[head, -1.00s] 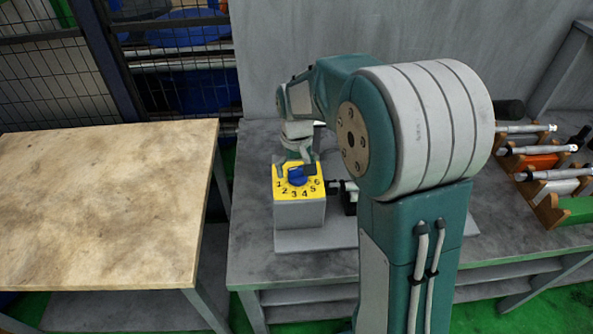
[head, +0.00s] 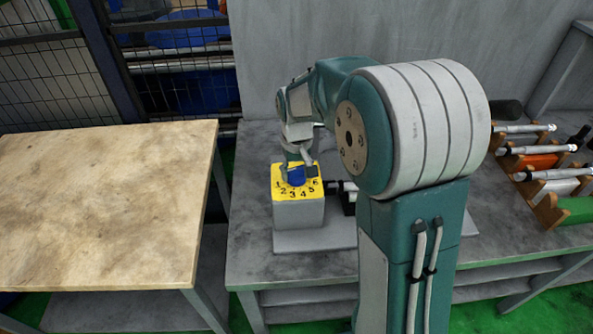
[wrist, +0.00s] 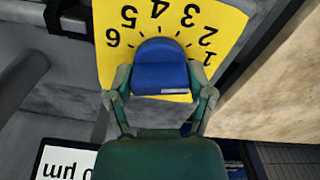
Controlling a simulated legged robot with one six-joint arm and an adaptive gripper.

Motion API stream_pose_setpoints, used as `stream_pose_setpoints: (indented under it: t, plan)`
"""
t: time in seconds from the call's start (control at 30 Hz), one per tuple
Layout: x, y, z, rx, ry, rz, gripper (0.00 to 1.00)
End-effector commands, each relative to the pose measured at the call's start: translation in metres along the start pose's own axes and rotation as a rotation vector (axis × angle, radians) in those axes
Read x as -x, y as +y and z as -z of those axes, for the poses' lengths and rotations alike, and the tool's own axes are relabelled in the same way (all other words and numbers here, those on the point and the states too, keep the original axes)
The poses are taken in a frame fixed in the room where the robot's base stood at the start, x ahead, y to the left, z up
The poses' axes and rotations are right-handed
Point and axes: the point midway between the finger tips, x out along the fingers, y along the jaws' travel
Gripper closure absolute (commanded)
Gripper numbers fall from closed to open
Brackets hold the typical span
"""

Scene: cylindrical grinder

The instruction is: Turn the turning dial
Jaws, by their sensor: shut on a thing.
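The blue turning dial (head: 296,177) sits on a yellow plate (head: 317,193) numbered 1 to 6, on top of a grey box (head: 298,214). In the wrist view the dial (wrist: 160,66) is a rounded blue knob with a small pale mark near its lower edge. My gripper (wrist: 160,92) has one finger at each side of the dial and is shut on it. In the head view my gripper (head: 298,170) reaches down onto the dial from behind and partly hides it.
The box stands on a grey workbench (head: 252,255). A wooden-topped table (head: 100,210) is at the left. Measuring tools on a wooden rack (head: 545,205) lie at the right. A grey wall panel (head: 420,40) rises behind, and wire fencing (head: 40,75) is at the back left.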

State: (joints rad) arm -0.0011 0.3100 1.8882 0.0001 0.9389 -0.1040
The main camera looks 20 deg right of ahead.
Motion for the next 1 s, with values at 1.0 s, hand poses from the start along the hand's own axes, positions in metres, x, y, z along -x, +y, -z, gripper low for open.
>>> stream_pose_setpoints:
  t: [1.0]
  plan:
    - [-0.0062, 0.0012, -0.0029, 0.819, -0.015, 0.008, 0.79]
